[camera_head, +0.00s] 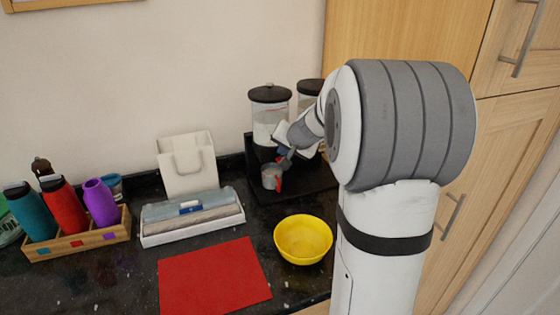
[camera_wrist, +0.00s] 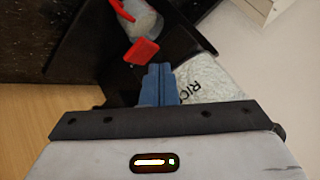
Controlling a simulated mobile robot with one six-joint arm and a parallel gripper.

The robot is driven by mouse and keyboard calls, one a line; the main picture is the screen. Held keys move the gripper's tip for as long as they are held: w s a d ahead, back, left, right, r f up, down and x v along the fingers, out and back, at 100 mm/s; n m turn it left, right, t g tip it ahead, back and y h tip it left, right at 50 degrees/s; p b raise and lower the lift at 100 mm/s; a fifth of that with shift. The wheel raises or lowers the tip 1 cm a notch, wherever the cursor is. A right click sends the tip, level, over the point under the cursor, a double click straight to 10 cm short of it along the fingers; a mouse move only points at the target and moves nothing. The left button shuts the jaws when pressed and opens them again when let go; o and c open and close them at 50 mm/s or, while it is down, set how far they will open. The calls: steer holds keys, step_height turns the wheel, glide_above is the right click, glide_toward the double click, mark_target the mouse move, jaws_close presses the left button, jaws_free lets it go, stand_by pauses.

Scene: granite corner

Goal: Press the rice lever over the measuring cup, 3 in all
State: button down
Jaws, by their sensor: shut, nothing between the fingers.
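The rice dispenser (camera_head: 268,112) is a clear canister with a dark lid on a black stand at the back of the counter. In the wrist view its pale canister (camera_wrist: 205,78) shows part of a "RIC" label. A grey measuring cup (camera_head: 270,174) stands under the dispenser, with a red part at its right; the cup also shows in the wrist view (camera_wrist: 146,22), with pale contents. Two red pieces show near it there; I cannot tell which is the lever. My gripper (camera_head: 284,160) is shut and empty beside the dispenser front, its blue fingertips (camera_wrist: 157,72) just short of a red tab (camera_wrist: 142,51).
A second canister (camera_head: 310,95) stands behind my arm. A yellow bowl (camera_head: 303,251) and red mat (camera_head: 212,280) lie in front. A white box (camera_head: 192,228), cream holder (camera_head: 187,165) and wooden bottle rack (camera_head: 78,241) are to the left. Cabinets stand at right.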

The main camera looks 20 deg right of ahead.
steer(key=shift+f, duration=0.15)
stand_by(0.7)
steer(key=shift+f+b, duration=0.3)
steer(key=shift+b, duration=0.35)
steer(key=shift+f+b, duration=0.85)
steer(key=shift+b, duration=0.1)
stand_by(0.5)
steer(key=shift+r, duration=0.15)
stand_by(0.3)
steer(key=shift+r+p, duration=0.9)
steer(key=shift+r, duration=0.2)
steer(key=shift+r+p, duration=1.9)
steer(key=shift+r, duration=0.7)
steer(key=shift+f, duration=0.1)
